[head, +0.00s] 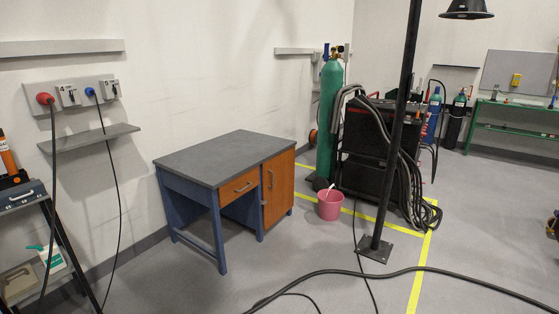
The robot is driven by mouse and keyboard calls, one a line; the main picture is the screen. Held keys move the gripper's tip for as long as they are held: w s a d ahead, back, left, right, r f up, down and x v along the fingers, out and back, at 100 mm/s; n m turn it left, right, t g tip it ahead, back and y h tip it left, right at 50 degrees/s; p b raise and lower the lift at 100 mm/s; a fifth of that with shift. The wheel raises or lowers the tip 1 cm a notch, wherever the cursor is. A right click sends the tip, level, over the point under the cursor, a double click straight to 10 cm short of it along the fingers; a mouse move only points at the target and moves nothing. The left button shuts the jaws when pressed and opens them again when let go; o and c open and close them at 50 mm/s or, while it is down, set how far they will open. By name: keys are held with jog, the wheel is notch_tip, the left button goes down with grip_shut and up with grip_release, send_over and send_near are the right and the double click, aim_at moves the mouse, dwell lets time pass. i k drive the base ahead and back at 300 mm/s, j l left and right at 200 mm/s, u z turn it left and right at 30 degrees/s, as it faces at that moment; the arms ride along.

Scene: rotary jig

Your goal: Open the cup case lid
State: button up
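I cannot make out a cup case with a lid in the head view. A beige box-like item (20,282) lies low on a rack at the left edge, but I cannot tell what it is. My gripper is not in view.
A desk (225,158) with a bare grey top stands by the left wall. A black pole (392,150), a green gas cylinder (329,120), a pink bucket (330,204) and a welding machine (365,150) stand right of it. Black cables (420,270) cross the floor.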

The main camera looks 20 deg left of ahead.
aim_at(9, 197)
jog(key=i+j+u, duration=0.15)
jog(key=i+u, duration=0.65)
jog(key=i+l+u, duration=0.15)
jog(key=i+u, duration=0.25)
jog(key=i, duration=0.15)
jog(key=i+l+u, duration=0.25)
jog(key=i+u, duration=0.15)
jog(key=i+j+u, duration=0.25)
jog(key=i+u, duration=0.2)
jog(key=i, duration=0.4)
jog(key=i+u, duration=0.45)
jog(key=i, duration=0.35)
jog(key=i+j, duration=0.1)
jog(key=i, duration=0.25)
